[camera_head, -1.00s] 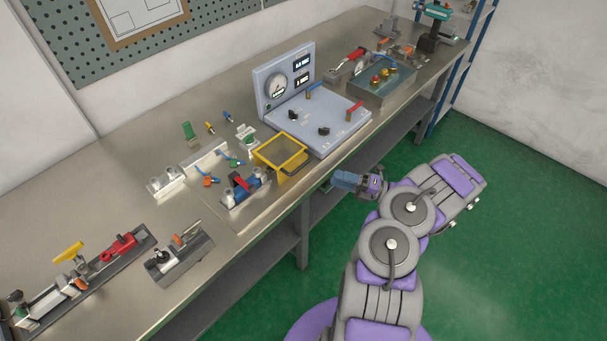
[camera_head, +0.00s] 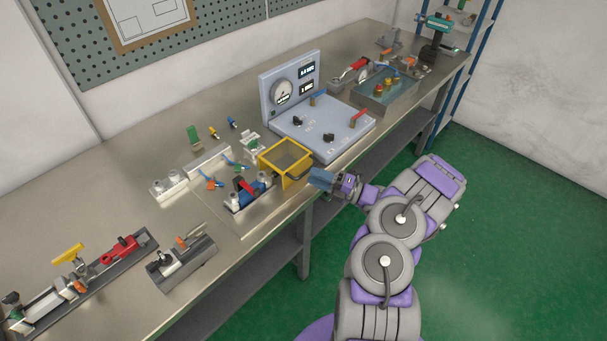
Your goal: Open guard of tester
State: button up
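The tester appears to be the metal fixture plate (camera_head: 246,222) near the bench's front edge, with a yellow-framed guard (camera_head: 263,160) at its right end. The guard has a clear panel and a dark handle (camera_head: 299,177) on its front side; it looks closed, though its hinge is too small to make out. My gripper (camera_head: 313,178) is at the bench's front edge, just right of the handle and pointing left at it. The fingers are small and seen from behind, so I cannot tell their opening or whether they touch the handle.
A blue-grey gauge panel (camera_head: 325,125) stands behind and right of the guard. A blue valve with a red lever (camera_head: 247,188) sits left of it. More fixtures (camera_head: 183,262) stand at the front left.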

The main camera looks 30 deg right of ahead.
aim_at(308, 170)
jog(key=shift+w+a+r+b, duration=0.1)
jog(key=shift+w+b, duration=0.1)
jog(key=shift+w, duration=0.6)
jog(key=shift+w+r+b, duration=0.1)
jog(key=shift+w+b, duration=0.05)
jog(key=shift+w, duration=0.6)
jog(key=shift+w+a+r, duration=0.1)
jog(key=shift+a, duration=0.55)
jog(key=shift+w+a+r, duration=0.1)
jog(key=shift+a, duration=0.5)
jog(key=shift+s+d+f, duration=0.1)
jog(key=shift+d, duration=0.65)
jog(key=c, duration=0.7)
jog(key=shift+a, duration=0.2)
grip_shut()
